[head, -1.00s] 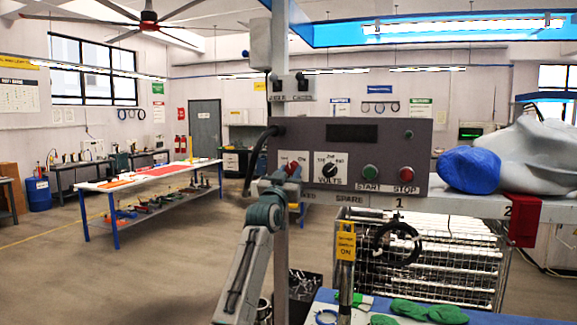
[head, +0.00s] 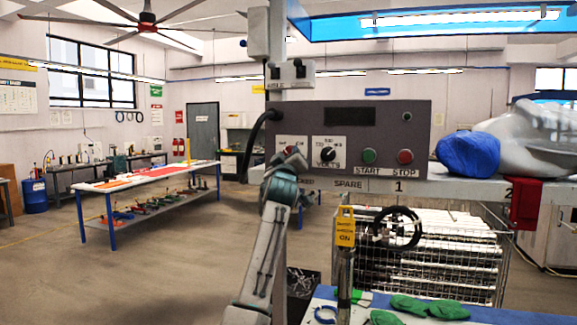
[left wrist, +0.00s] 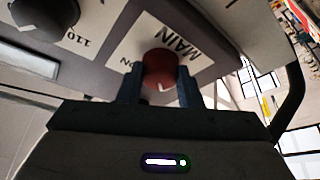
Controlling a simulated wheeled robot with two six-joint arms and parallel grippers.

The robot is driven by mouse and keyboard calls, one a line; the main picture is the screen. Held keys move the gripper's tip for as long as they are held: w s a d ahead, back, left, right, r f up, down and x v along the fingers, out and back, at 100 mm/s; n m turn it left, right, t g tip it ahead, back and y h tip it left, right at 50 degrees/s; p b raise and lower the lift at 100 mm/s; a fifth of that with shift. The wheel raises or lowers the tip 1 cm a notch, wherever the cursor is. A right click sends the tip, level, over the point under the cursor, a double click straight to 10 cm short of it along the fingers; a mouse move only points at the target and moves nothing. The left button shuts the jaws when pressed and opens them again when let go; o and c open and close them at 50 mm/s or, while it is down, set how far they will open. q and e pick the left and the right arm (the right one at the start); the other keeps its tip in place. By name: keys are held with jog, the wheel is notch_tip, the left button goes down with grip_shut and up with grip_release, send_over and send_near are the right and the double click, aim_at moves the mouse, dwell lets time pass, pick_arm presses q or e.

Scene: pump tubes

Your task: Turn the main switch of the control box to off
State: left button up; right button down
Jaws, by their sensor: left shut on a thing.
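The grey control box (head: 385,130) hangs in the middle of the head view, with a VOLTS knob (head: 328,154), a green START button (head: 369,156) and a red STOP button (head: 405,157). Its red main switch (left wrist: 160,68) shows in the left wrist view beside the MAIN label. My left gripper (head: 293,157) is at the box's lower left and largely hides the switch in the head view. In the left wrist view its two fingers (left wrist: 160,85) are on either side of the red knob, shut on it. The knob's pointer mark cannot be made out. My right gripper is not in view.
A black cable (head: 250,145) loops at the box's left.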

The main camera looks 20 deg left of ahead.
pick_arm(q)
jog(key=shift+f, duration=0.15)
dwell(0.3)
jog(key=o, duration=0.9)
jog(key=shift+c, duration=0.2)
jog(key=shift+o, duration=0.6)
jog(key=b+v, duration=0.5)
jog(key=v, duration=0.5)
jog(key=shift+s, duration=0.3)
jog(key=shift+d+f, duration=0.1)
jog(key=shift+d, duration=0.05)
